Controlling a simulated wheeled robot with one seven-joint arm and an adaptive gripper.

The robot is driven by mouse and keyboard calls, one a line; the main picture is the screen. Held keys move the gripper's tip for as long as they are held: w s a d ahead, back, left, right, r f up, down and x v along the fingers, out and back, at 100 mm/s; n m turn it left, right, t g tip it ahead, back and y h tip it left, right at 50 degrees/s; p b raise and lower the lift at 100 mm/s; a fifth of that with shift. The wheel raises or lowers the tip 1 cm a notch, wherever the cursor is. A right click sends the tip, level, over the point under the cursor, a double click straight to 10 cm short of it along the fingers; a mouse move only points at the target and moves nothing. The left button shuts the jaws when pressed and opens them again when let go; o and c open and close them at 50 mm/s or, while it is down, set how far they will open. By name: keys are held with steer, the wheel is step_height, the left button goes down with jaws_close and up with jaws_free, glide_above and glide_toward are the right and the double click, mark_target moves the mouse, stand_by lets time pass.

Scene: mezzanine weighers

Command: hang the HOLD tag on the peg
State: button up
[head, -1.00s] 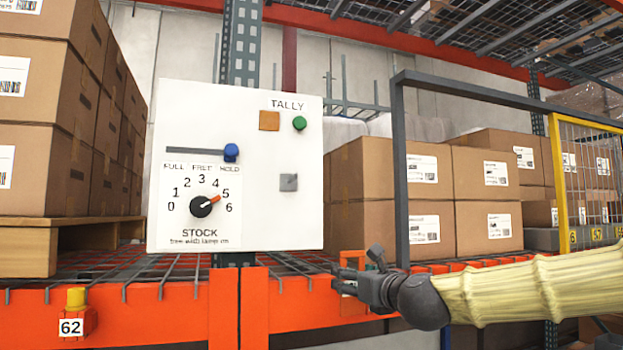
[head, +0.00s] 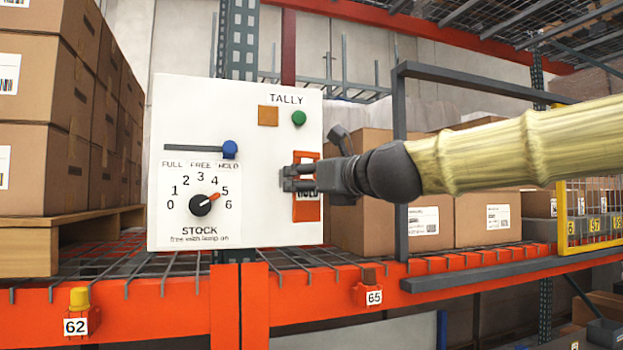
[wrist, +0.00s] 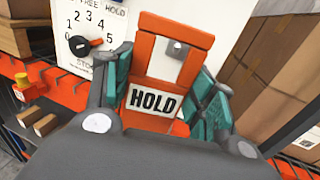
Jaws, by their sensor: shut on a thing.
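The orange HOLD tag (head: 306,209) is upright in front of the right part of the white TALLY panel (head: 264,205). My gripper (head: 288,179) is shut on it, with the arm reaching in from the right. In the wrist view, the tag (wrist: 147,62) sits between the two green-padded fingers (wrist: 158,88), its HOLD label facing the camera. The small grey peg (wrist: 177,49) shows through the tag's open window, near its upper right. I cannot tell whether the peg passes through the window or lies behind it. In the head view my gripper hides the peg.
The panel also carries a dial (head: 202,205), a blue slider knob (head: 230,149), a green button (head: 298,118) and an orange-brown square (head: 268,117). A grey upright post (head: 400,120) stands to the right, behind my arm. Cartons (head: 362,190) stand behind the panel.

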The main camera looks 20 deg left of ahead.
steer(key=w+a+f+p, duration=0.1)
steer(key=w+a+f, duration=0.1)
steer(key=w+a, duration=0.4)
steer(key=w, duration=0.3)
stand_by(1.8)
steer(key=shift+f, duration=0.15)
stand_by(0.4)
steer(key=o, duration=1)
steer(key=shift+s+f, duration=0.1)
